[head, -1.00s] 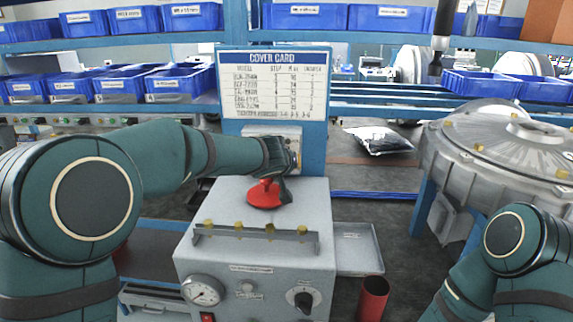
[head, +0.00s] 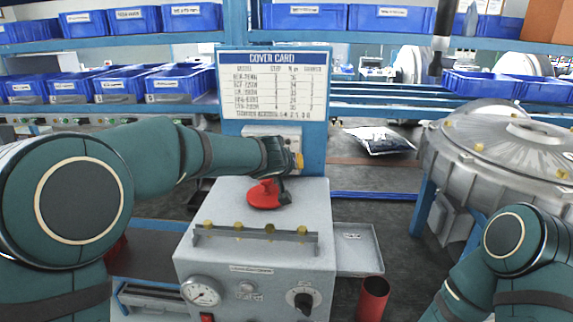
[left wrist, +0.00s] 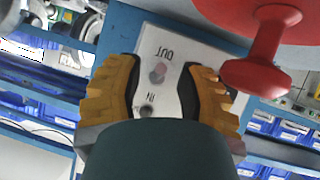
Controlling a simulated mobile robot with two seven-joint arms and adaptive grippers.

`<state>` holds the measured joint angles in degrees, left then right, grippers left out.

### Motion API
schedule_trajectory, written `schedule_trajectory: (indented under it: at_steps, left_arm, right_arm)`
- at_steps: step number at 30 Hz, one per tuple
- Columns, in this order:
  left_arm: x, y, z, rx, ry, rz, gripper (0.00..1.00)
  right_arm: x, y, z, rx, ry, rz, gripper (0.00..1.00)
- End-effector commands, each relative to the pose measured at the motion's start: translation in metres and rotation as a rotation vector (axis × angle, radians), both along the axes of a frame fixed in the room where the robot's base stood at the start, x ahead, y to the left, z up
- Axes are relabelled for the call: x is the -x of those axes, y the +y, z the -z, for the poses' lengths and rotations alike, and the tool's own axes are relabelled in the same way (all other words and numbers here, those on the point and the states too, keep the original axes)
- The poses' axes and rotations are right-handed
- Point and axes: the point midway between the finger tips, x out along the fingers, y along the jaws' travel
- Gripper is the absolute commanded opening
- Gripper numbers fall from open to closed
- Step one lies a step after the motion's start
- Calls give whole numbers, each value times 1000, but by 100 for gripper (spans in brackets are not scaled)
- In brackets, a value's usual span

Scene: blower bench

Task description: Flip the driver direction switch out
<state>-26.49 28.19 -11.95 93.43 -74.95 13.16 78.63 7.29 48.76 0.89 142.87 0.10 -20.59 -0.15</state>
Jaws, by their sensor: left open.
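The driver direction switch plate (left wrist: 178,95) is pale and reads OUT and IN, upside down in the left wrist view. A pinkish round part (left wrist: 158,73) sits by OUT and a small dark part (left wrist: 147,110) by IN; I cannot tell which way the switch lies. The plate (head: 285,131) also shows in the head view, on the blue post, partly behind my left arm. My left gripper (left wrist: 160,90) is open, its yellow fingers on either side of the switch, with nothing between them that I can see held. My right gripper is out of view.
A red knobbed part (head: 262,196) lies on the grey control box (head: 255,256), close under my left gripper. A cover card (head: 272,84) hangs above the plate. A red cup (head: 373,300) and a metal housing (head: 500,150) stand to the right.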

Motion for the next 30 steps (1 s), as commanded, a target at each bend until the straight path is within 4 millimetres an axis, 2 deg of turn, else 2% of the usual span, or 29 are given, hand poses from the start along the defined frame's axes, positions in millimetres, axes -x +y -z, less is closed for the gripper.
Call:
schedule_trajectory:
  at_steps: [9,15,21,30]
  left_arm:
    - [52,8,-33,4,-3,0,38]
    - [79,13,-49,4,-3,0,38]
    - [92,15,-56,1,-2,1,38]
    - [93,15,-57,1,-1,1,38]
  right_arm:
    - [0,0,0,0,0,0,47]
    - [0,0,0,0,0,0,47]
    - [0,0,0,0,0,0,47]
    - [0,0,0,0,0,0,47]
